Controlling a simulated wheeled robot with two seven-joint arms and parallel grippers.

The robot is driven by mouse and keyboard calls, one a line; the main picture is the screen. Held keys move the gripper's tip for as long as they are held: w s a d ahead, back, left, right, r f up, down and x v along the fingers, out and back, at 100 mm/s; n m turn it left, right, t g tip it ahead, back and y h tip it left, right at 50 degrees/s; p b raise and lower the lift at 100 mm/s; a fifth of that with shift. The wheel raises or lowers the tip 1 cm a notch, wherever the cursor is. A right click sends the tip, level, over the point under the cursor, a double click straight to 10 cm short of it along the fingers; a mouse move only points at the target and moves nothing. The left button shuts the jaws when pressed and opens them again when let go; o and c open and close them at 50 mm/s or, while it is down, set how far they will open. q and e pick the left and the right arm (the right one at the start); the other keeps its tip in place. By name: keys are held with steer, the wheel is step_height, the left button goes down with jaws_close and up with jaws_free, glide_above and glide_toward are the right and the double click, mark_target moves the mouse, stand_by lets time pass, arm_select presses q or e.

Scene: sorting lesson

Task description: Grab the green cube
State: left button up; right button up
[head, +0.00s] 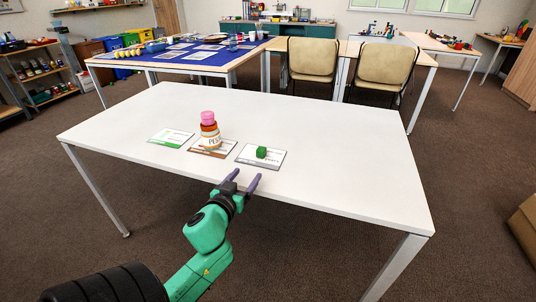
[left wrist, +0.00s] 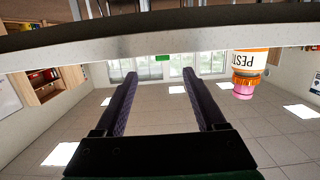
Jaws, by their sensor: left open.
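The green cube (head: 261,152) sits on the right-hand card (head: 275,160) near the front edge of the white table (head: 330,125). My left gripper (head: 245,179) is open and empty, with its purple fingers pointing towards the cube from the front edge, a short way apart from it. In the left wrist view, which looks upside down, the cube (left wrist: 163,57) shows small beyond and between the open fingertips (left wrist: 156,75). My right gripper is in neither view.
An orange-and-white bottle (head: 210,138) with a pink top stands on the middle card (head: 215,151), just left of the cube. A green-and-white card (head: 171,138) lies further left. The table's right side and back are clear. Two chairs (head: 313,60) stand behind it.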

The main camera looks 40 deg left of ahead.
mark_target(260, 155)
arm_select(q)
steer(key=x, duration=0.8)
steer(key=b+x, duration=0.1)
steer(key=x, duration=0.3)
steer(key=shift+a+r, duration=0.15)
steer(key=shift+a, duration=0.15)
steer(key=shift+w, duration=0.2)
steer(key=shift+s, duration=0.1)
steer(key=shift+c, duration=0.9)
jaws_close()
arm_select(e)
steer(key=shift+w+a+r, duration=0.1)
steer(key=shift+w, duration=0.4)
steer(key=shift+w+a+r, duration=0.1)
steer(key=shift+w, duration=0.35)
